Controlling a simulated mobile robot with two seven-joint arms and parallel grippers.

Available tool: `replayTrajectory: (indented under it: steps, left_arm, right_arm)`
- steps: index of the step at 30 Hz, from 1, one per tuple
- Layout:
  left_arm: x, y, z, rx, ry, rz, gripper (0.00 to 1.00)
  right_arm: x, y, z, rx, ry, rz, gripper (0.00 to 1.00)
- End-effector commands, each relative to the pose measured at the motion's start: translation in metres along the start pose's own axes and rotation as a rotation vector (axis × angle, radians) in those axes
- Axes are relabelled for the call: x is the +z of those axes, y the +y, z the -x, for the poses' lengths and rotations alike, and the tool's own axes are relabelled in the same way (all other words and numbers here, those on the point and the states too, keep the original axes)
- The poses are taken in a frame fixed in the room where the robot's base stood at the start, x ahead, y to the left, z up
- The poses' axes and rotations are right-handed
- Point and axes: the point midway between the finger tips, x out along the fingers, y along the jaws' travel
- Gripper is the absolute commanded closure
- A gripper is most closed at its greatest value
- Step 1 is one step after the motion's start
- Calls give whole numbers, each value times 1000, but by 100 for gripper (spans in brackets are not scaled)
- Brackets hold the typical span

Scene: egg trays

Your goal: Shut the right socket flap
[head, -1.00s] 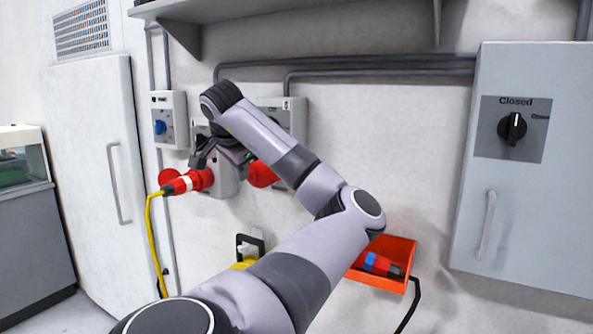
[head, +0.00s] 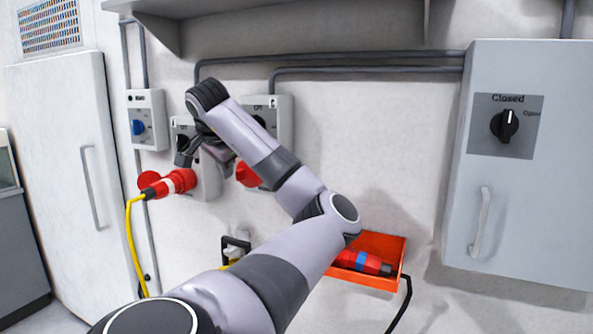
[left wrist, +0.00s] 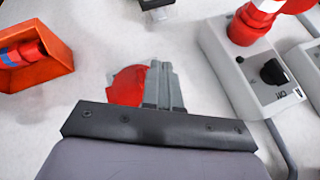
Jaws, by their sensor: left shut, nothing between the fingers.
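The right socket box (head: 284,118) is on the wall, partly hidden by my left arm. Its round red flap (head: 248,174) shows low on the box, partly behind the arm. In the left wrist view the red flap (left wrist: 126,86) lies just left of my fingers, its edge covered by the gripper. I cannot tell its exact angle or whether they touch. My left gripper (head: 200,152) is shut and empty, in front of the middle socket box (head: 212,182) in the head view. It also shows in the left wrist view (left wrist: 164,85). My right gripper is out of view.
A red-and-white plug (head: 172,183) with a yellow cable sits in the middle socket. A left box (head: 147,112) has a blue knob. An orange bin (head: 362,282) holding a red-blue connector is below right.

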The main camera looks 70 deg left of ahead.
Motion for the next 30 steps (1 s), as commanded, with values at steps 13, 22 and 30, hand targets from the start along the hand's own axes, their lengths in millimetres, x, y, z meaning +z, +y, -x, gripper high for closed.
replayTrajectory:
  steps: [13,22,30]
  left_arm:
    - [-1,0,0,0,0,0,100]
    - [-12,-1,-7,1,1,-1,100]
    - [-16,0,-9,2,1,-2,100]
  right_arm:
    - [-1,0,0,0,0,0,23]
    - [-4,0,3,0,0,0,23]
    - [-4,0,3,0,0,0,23]
